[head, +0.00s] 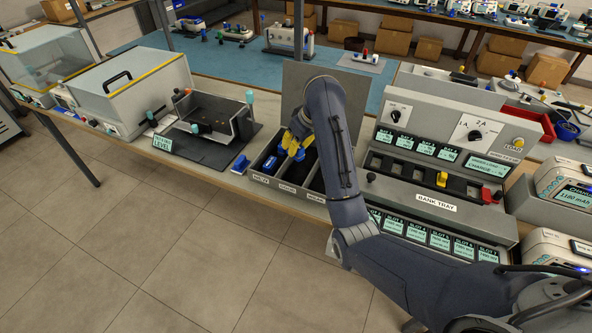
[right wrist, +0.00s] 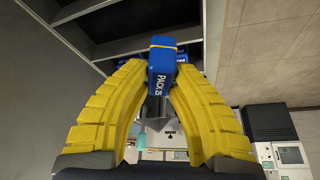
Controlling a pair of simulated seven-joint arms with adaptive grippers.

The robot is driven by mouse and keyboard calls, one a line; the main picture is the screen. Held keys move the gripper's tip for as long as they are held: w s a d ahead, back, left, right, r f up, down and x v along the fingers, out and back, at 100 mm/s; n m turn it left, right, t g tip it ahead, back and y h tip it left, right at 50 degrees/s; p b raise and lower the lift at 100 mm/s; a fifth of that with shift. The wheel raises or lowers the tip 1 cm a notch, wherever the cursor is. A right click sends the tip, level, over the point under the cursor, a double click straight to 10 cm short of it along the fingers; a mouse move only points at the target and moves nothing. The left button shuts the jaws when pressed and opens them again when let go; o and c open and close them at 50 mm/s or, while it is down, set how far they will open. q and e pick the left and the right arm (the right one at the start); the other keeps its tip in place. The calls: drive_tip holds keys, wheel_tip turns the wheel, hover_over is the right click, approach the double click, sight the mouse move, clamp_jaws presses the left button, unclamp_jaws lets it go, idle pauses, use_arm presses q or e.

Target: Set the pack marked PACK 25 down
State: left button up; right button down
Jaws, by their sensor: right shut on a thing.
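The blue pack marked PACK 25 (right wrist: 160,80), with a yellow band near one end, is between the yellow fingers of my right gripper (right wrist: 158,85) in the right wrist view. The gripper is shut on it. In the head view my right gripper (head: 293,146) is over the grey sorting bin (head: 287,190), near its left and middle compartments. My forearm hides the bin's right part. I cannot tell whether the pack touches the bin floor. Parts of other blue packs (right wrist: 182,58) show behind the held one. My left gripper is not in view.
A blue pack (head: 240,163) lies at the bin's left side. The bank tray unit (head: 437,180), with several displays, stands to the right. An upright grey panel (head: 300,90) rises behind the bin.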

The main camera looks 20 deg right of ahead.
drive_tip(key=shift+d+f, duration=0.1)
drive_tip(key=shift+f, duration=5.35)
drive_tip(key=shift+f, duration=0.15)
drive_tip(key=c, duration=1.3)
unclamp_jaws()
drive_tip(key=shift+o, duration=0.2)
drive_tip(key=shift+s+r, duration=0.1)
drive_tip(key=shift+r, duration=0.45)
drive_tip(key=v, duration=1.1)
drive_tip(key=shift+s, duration=0.1)
